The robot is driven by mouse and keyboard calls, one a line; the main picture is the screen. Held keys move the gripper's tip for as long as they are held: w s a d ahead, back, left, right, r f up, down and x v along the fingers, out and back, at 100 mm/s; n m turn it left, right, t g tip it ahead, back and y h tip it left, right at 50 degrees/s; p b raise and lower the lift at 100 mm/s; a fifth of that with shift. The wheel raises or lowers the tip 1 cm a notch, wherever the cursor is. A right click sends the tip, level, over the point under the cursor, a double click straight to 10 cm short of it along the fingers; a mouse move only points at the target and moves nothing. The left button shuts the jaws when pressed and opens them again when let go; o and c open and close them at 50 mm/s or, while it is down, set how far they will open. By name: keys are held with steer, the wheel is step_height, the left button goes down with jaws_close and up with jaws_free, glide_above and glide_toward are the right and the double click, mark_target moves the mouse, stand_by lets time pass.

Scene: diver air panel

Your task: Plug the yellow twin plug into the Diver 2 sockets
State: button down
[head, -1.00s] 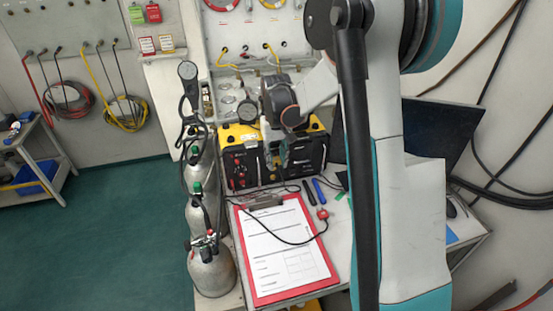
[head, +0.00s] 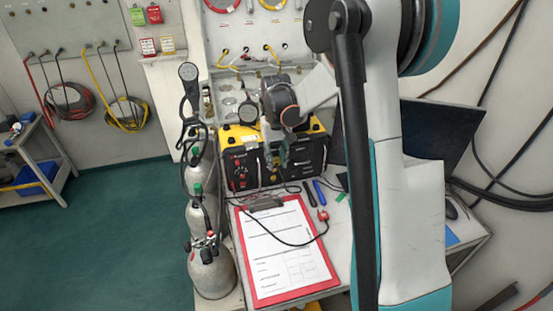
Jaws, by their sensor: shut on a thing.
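The black-and-yellow diver air panel (head: 240,166) stands at the back of the bench, with red knobs and fittings on its left front. My gripper (head: 278,162) points down right in front of the middle of the panel's face. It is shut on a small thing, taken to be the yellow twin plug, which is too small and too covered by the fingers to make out. The Diver 2 sockets cannot be told apart here; my gripper and wrist cover part of the front. Whether the plug touches the panel cannot be told.
A red clipboard (head: 326,262) with a thin black cable across it lies in front of the panel. Dark and blue pens (head: 319,192) lie to its right. Grey cylinders (head: 212,275) with hoses stand at the left. A dark screen (head: 430,140) stands behind my arm.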

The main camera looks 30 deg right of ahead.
steer(key=shift+w, duration=0.1)
steer(key=c, duration=1.2)
jaws_free()
step_height(320, 180, up, 12)
steer(key=shift+r, duration=0.1)
